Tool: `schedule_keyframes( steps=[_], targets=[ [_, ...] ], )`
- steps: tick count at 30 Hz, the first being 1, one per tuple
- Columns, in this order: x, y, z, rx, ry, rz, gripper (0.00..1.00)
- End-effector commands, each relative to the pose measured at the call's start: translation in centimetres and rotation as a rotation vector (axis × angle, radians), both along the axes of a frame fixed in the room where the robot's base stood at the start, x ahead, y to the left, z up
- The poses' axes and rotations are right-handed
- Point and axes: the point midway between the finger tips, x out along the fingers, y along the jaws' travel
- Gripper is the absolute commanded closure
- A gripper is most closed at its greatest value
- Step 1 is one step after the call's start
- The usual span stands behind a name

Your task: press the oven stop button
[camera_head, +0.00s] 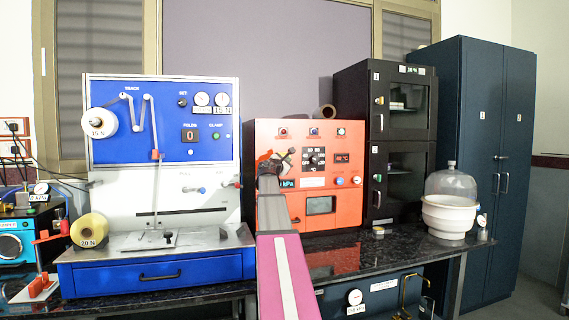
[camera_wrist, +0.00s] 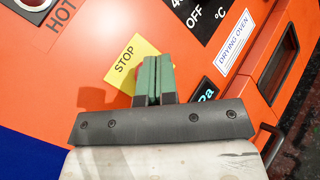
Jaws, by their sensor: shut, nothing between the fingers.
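The orange drying oven (camera_head: 345,220) stands on the dark bench in the head view, and its front panel (camera_wrist: 85,70) fills much of the wrist view. A yellow STOP label (camera_wrist: 124,62) is on that panel, just left of my green fingertips. My gripper (camera_wrist: 158,62) is shut and empty, pointing at the panel beside the label. I cannot tell whether the fingertips touch anything.
A display ending in "Pa" (camera_wrist: 207,96) is right of my fingers, and a HOT label (camera_wrist: 62,16) is at upper left. A blue-and-white tester (camera_head: 207,150) stands left of the oven, a black cabinet (camera_head: 402,160) right. A bell jar (camera_head: 450,190) stands farther right.

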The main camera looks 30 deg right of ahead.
Motion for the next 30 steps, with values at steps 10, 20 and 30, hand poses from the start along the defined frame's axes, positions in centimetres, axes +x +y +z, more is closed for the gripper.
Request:
schedule_keyframes(
  steps=[10, 20, 30],
  targets=[
    [0.36, -0.09, 0.01, 0.000, 0.000, 0.000, 1.00],
    [0.69, -0.16, 0.00, 0.000, 0.000, 0.000, 1.00],
    [1.03, -0.25, 0.00, 0.000, 0.000, 0.000, 1.00]
  ],
)
